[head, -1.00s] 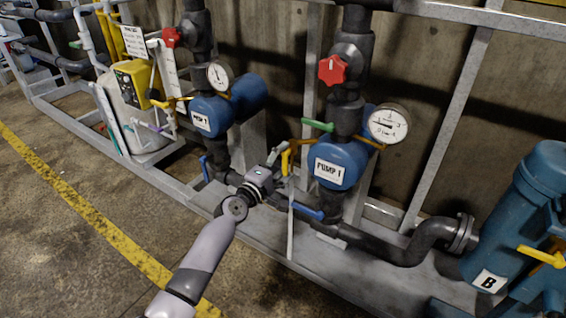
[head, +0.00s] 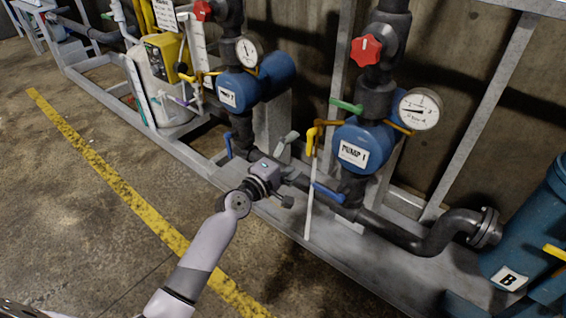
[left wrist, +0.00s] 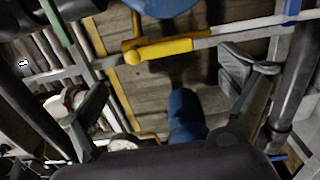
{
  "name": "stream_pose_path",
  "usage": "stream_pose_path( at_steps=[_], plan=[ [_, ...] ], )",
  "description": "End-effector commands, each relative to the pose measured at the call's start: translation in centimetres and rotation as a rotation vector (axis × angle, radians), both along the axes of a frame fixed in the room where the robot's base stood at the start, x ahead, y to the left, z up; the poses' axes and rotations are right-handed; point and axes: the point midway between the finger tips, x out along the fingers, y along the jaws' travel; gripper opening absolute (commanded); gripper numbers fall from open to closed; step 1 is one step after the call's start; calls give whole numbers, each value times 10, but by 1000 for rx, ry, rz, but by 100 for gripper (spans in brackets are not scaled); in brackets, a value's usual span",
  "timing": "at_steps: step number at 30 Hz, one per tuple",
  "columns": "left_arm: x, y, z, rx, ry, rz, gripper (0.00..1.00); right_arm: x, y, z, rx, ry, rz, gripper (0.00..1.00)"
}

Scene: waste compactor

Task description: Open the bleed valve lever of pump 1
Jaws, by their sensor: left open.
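Pump 1 is the blue pump (head: 362,138) with a white "PUMP 1" label, right of centre in the head view. A yellow lever (head: 310,142) sits at its left, atop a thin pale pipe running down; it looks like the bleed valve lever. In the left wrist view the yellow lever (left wrist: 172,48) lies crosswise beyond my fingers, its pale pipe running off to the right. My left gripper (head: 291,170) is open and empty, left of and below the lever, fingers apart and not visibly touching it. My right gripper is not in view.
A green handle (head: 346,106), blue handle (head: 328,193), red knob (head: 367,49) and gauge (head: 419,109) surround pump 1. Another blue pump (head: 240,88) stands left. A dark pipe (head: 400,237) runs right to blue vessel B (head: 535,235). The floor in front is free.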

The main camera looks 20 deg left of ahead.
Motion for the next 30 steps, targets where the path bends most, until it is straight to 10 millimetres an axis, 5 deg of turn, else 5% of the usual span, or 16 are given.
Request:
stream_pose_path(
  at_steps=[9, 26, 30],
  plan=[
    [-46, 17, 0, 0, 0, 1, 95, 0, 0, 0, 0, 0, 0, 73],
    [-51, 18, 0, 2, 0, -1, 95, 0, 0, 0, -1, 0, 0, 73],
    [-68, 2, -14, 109, 22, -52, 95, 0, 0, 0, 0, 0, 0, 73]
  ],
)
